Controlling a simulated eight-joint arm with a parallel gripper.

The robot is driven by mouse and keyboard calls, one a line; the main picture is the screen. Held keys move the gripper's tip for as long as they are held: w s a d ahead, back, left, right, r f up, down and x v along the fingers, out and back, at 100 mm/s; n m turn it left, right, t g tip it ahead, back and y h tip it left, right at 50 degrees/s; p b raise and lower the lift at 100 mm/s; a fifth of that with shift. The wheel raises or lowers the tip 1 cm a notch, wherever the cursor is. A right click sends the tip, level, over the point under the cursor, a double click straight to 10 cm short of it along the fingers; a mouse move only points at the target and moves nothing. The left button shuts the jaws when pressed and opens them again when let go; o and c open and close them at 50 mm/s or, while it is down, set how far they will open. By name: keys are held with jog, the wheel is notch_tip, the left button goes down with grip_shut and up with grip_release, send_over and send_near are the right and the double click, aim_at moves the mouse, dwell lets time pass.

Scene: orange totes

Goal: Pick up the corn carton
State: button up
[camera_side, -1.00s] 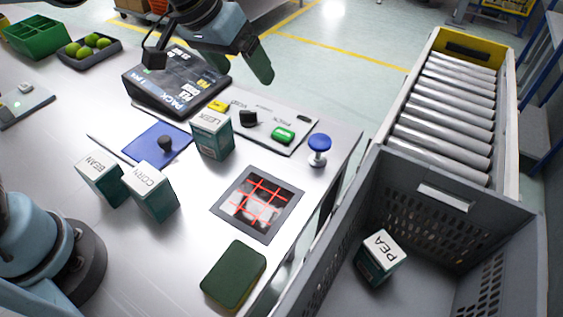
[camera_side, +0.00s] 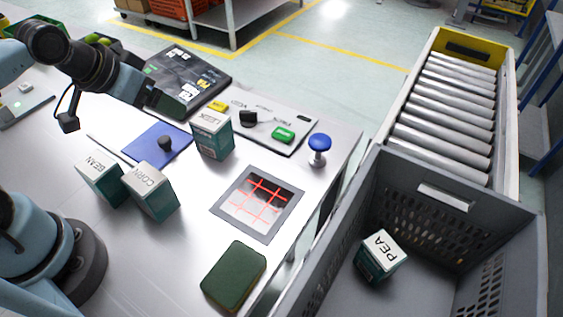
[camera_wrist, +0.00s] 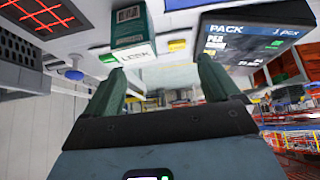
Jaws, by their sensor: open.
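The corn carton (camera_side: 157,203), teal with a white top marked CORN, stands on the white worktable in the side view, close beside the bean carton (camera_side: 103,190). It does not show in the wrist view. My gripper (camera_side: 172,104) is in front of the dark display, above and beyond the corn carton, and apart from it. In the wrist view my gripper (camera_wrist: 162,72) has its two green fingers spread, with nothing between them. The leek carton (camera_side: 212,141) also shows in the wrist view (camera_wrist: 132,30).
The display (camera_side: 195,75) and button panel (camera_side: 265,130) stand behind. A blue pad (camera_side: 150,140) with a dark knob, a red-lined scanner plate (camera_side: 282,220) and a green block (camera_side: 234,275) lie on the table. A grey tote (camera_side: 430,170) holds the pea carton (camera_side: 380,257).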

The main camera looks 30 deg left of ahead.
jog(key=shift+o, duration=0.2)
jog(key=shift+o, duration=0.8)
jog(key=g, duration=0.7)
send_over(143, 177)
jog(key=shift+d+r+m, duration=0.2)
jog(key=shift+d+m, duration=0.05)
jog(key=shift+m, duration=0.15)
jog(key=shift+s+f, duration=0.1)
jog(key=shift+s, duration=0.05)
jog(key=shift+f, duration=3.25)
jog(key=shift+w+a+f, duration=0.1)
jog(key=shift+a+f, duration=0.05)
jog(key=shift+f, duration=0.65)
jog(key=shift+w+a+f, duration=0.1)
jog(key=shift+f, duration=1.7)
